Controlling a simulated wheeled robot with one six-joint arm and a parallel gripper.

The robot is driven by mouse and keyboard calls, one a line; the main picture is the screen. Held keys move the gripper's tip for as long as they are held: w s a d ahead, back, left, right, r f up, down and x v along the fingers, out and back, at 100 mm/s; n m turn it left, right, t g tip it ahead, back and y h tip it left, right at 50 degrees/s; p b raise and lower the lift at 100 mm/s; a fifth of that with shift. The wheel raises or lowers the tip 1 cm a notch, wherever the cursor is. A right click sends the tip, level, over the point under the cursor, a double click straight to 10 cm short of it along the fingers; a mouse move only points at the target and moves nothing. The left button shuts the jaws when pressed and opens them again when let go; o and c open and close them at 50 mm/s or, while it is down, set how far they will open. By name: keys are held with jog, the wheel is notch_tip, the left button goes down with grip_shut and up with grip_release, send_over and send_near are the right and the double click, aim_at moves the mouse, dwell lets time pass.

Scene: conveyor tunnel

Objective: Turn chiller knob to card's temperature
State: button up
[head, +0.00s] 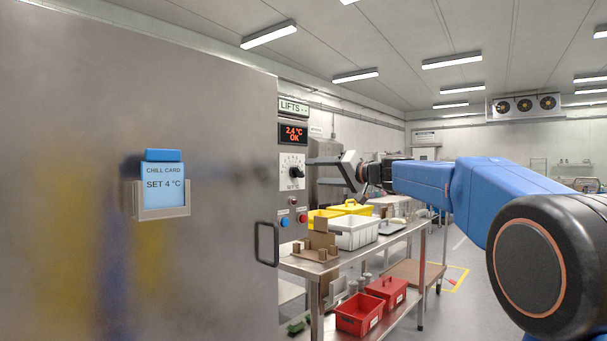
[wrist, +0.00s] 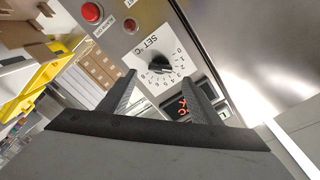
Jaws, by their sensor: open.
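The chill card (head: 165,185) reads "SET 4 °C" and sits in a holder on the steel door at left. The chiller knob (head: 297,172) is a black knob on a white "SET °C" dial on the panel beside the door. In the wrist view the knob (wrist: 159,65) shows between my fingers, with numbers around it; its exact setting is hard to read. My gripper (head: 335,162) is open, just right of the dial in the head view. In the wrist view my gripper (wrist: 165,77) has its fingers apart, pointing at the dial, with nothing between them held.
A red display (head: 293,134) above the dial reads "2.4 °C OK". Blue (head: 284,221) and red (head: 303,218) buttons sit below. A door handle (head: 266,244) juts out at left. A cart (head: 415,235) with bins stands below my arm.

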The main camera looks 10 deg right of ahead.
aim_at(301, 172)
jog(key=x, duration=0.7)
jog(key=c, duration=1)
